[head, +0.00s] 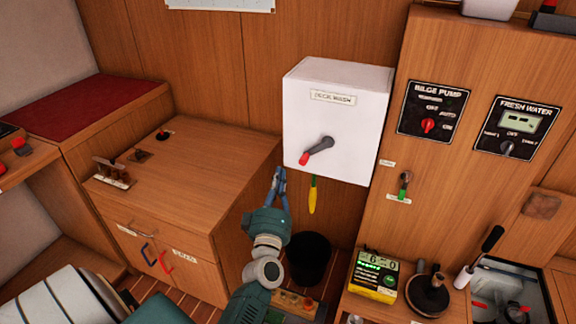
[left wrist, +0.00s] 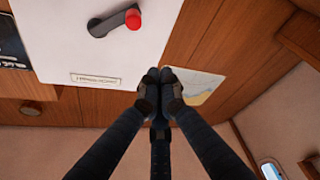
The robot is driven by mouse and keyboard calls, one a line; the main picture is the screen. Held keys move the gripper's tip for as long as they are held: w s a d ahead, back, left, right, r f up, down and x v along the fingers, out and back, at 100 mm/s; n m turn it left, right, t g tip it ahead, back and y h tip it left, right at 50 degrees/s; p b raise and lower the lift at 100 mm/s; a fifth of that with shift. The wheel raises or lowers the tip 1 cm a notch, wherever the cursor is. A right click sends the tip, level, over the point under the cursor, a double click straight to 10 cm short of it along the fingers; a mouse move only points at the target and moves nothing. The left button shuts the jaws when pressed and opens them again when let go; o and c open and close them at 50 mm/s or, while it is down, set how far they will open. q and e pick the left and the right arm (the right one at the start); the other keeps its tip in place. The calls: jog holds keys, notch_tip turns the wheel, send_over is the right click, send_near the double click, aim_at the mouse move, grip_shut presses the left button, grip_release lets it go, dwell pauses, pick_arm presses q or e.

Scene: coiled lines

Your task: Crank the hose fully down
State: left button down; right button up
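A white box (head: 336,110) labelled DECK WASH is mounted on the wood wall. On its front is a dark crank arm (head: 320,146) with a red knob (head: 304,158), which points down-left in the head view. A yellow nozzle with a green top (head: 312,196) hangs just below the box; any other hose is hidden. My left gripper (head: 279,178) is left of the box's lower corner, apart from the crank. In the left wrist view its fingertips (left wrist: 160,76) meet with nothing between them, and the red knob (left wrist: 133,19) is beyond them, up-left. My right gripper is not in view.
A black bucket (head: 308,262) stands on the floor below the box. A wooden cabinet (head: 190,170) is at left. Right of the box are the bilge pump panel (head: 434,112), the fresh water panel (head: 516,128) and a small lever (head: 404,182). The space before the box's front looks clear.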

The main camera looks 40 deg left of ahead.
aim_at(314, 153)
pick_arm(q)
jog(key=w+a, duration=0.1)
jog(key=w, duration=0.8)
jog(key=shift+w+a+f+p, duration=0.2)
jog(key=shift+a+f+p, duration=0.05)
jog(key=shift+a+p, duration=0.1)
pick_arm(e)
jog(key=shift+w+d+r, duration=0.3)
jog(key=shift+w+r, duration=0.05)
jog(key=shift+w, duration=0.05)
pick_arm(q)
jog(key=shift+d+f, duration=0.1)
